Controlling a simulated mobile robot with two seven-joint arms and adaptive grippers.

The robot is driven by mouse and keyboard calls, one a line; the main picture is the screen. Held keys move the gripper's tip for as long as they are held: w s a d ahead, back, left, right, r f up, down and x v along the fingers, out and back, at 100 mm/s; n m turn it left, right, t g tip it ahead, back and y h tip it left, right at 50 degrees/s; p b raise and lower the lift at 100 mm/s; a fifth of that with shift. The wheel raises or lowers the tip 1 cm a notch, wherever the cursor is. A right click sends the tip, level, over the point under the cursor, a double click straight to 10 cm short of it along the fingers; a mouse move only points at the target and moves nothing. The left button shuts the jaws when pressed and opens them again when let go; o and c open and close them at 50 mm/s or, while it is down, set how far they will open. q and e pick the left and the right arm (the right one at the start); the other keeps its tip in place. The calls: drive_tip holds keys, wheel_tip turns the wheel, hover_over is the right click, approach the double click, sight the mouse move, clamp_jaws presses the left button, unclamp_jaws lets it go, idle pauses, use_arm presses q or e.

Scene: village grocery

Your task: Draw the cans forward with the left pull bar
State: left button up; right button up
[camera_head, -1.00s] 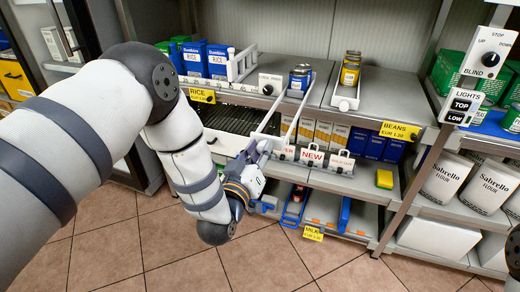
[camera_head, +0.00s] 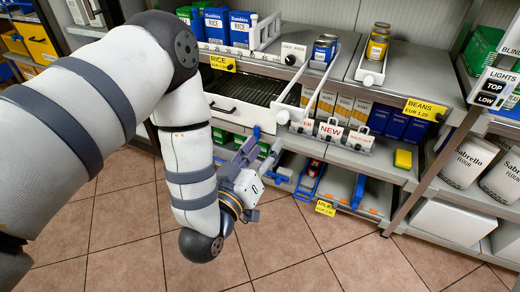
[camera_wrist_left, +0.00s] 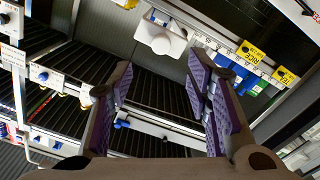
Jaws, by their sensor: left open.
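The left pull bar (camera_head: 295,88) is a white frame. Its long rails run from the blue cans (camera_head: 325,47) out past the shelf's front edge to a white end piece (camera_head: 282,117). The blue cans stand at its rear. My left gripper (camera_head: 256,153) is open and empty, below and left of that end, apart from it in the picture. In the left wrist view my purple-padded fingers (camera_wrist_left: 158,98) stand wide apart. A white block with a round knob (camera_wrist_left: 160,38) shows beyond them; I cannot tell which bar it belongs to. My right gripper is out of view.
A second white bar (camera_head: 369,75) with gold cans (camera_head: 378,42) stands to the right. Rice boxes (camera_head: 240,30) stand at the upper left. A lower shelf holds blue dividers (camera_head: 309,180) and a yellow block (camera_head: 403,159). The tiled floor (camera_head: 300,245) in front is clear.

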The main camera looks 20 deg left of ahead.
use_arm(q)
drive_tip(key=shift+s+a+r, duration=0.1)
drive_tip(key=shift+s+a, duration=0.05)
drive_tip(key=shift+s, duration=0.75)
drive_tip(key=s+d+f+m+g+h+p, duration=0.25)
drive_tip(key=s+f+g, duration=0.65)
drive_tip(key=s+f, duration=0.5)
drive_tip(key=s+a+f+g+y, duration=0.1)
drive_tip(key=s+g, duration=0.3)
drive_tip(key=s, duration=0.4)
drive_tip(key=s+a+f+m+g+y, duration=0.1)
drive_tip(key=s+a+f+g, duration=0.1)
drive_tip(key=s, duration=0.6)
drive_tip(key=s+a+f+m+g+y, duration=0.1)
drive_tip(key=s+a+g, duration=0.3)
drive_tip(key=s, duration=0.4)
drive_tip(key=shift+s+a+f+g, duration=0.2)
drive_tip(key=shift+s+f+g, duration=0.05)
drive_tip(key=shift+g, duration=0.55)
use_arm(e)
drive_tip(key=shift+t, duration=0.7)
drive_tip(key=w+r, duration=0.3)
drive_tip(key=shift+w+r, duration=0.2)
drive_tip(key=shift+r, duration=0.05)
